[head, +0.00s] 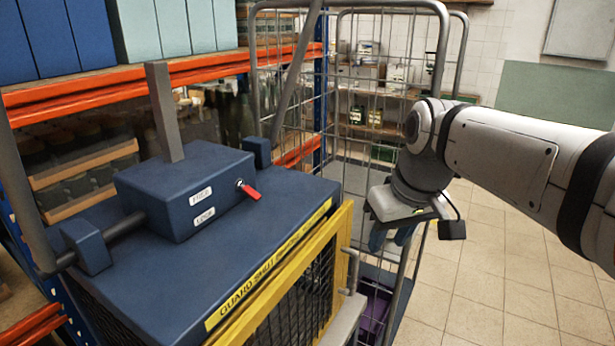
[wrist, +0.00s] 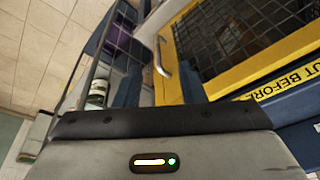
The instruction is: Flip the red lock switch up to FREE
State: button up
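The red lock switch (head: 250,191) sticks out of the right-hand face of a blue box (head: 180,190). Its red handle slants down and to the right from a round pivot. A FREE label (head: 201,194) sits above a LOCK label (head: 204,217) on the same box. My gripper (head: 391,238) hangs to the right of the switch, well apart from it, beyond the yellow guard. Its two blue fingers appear parted with nothing between them. The wrist view does not show the switch.
A yellow-framed mesh guard (head: 300,285) with a grey handle (head: 351,270) fronts the machine; it also fills the upper right of the wrist view (wrist: 180,30). A wire cage trolley (head: 345,90) stands behind. Orange-beamed shelving (head: 200,70) is at left. Tiled floor (head: 490,270) is clear at right.

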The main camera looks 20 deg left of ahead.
jog(key=w+a+r+n+y, duration=0.1)
jog(key=a+r+n, duration=0.15)
jog(key=a, duration=0.25)
jog(key=w+a+r+n, duration=0.1)
jog(key=a+r+n, duration=0.1)
jog(key=a+r, duration=0.3)
jog(key=n+g+y, duration=0.1)
jog(key=n, duration=0.3)
send_near(254, 193)
jog(key=x, duration=0.7)
jog(key=shift+a+f+b, duration=0.1)
jog(key=shift+f+b, duration=0.2)
jog(key=shift+f, duration=0.1)
